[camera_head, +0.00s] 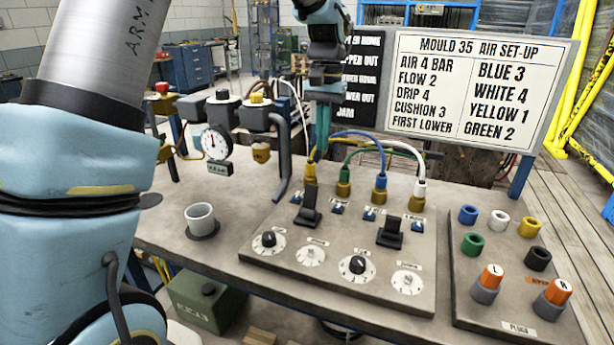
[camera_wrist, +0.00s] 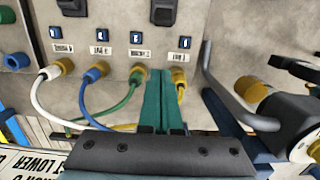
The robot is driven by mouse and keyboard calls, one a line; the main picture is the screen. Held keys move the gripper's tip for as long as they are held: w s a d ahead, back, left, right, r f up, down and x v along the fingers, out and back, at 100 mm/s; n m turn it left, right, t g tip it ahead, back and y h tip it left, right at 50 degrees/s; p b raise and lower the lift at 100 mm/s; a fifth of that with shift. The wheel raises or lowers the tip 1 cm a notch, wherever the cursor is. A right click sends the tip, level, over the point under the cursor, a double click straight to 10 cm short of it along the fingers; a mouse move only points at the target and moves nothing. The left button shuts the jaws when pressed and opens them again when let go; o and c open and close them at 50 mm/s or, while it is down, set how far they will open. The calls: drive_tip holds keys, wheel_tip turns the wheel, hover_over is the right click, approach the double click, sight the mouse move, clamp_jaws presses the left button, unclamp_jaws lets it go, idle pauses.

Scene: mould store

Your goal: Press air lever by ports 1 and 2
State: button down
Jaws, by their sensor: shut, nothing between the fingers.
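The black air lever by ports 1 and 2 (camera_head: 308,207) stands raised on the grey panel, in front of the yellow hose plug (camera_head: 310,172) and the green hose plug (camera_head: 343,187). It also shows at the top of the wrist view (camera_wrist: 163,12). My gripper (camera_head: 320,152) has slim teal fingers, pressed together and empty, pointing down behind the plug row. In the wrist view the fingertips (camera_wrist: 160,73) are between the green and yellow plugs, apart from the lever. Whether they touch a plug or hose I cannot tell.
A second black lever (camera_head: 390,233) stands to the right, by the blue plug (camera_head: 380,192) and white plug (camera_head: 418,192). Hoses arch behind the ports. A grey bent pipe (camera_head: 284,160) and a gauge (camera_head: 215,143) stand left. Dials (camera_head: 357,267) line the panel front.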

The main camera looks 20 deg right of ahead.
sight(310, 202)
drive_tip(key=f, duration=0.3)
drive_tip(key=f+p, duration=0.1)
drive_tip(key=f, duration=0.2)
drive_tip(key=f+p, duration=0.1)
drive_tip(key=f, duration=0.2)
drive_tip(key=shift+s+a+f, duration=0.3)
drive_tip(key=shift+s, duration=0.1)
drive_tip(key=shift+s+a+r+p, duration=0.3)
drive_tip(key=shift+s+a+p, duration=0.2)
drive_tip(key=shift+s, duration=0.05)
drive_tip(key=shift+s+a+r+p, duration=0.3)
drive_tip(key=shift+s+a+p, duration=0.2)
drive_tip(key=shift+s+a, duration=0.25)
drive_tip(key=shift+a+t+b, duration=0.1)
drive_tip(key=shift+t+b, duration=0.2)
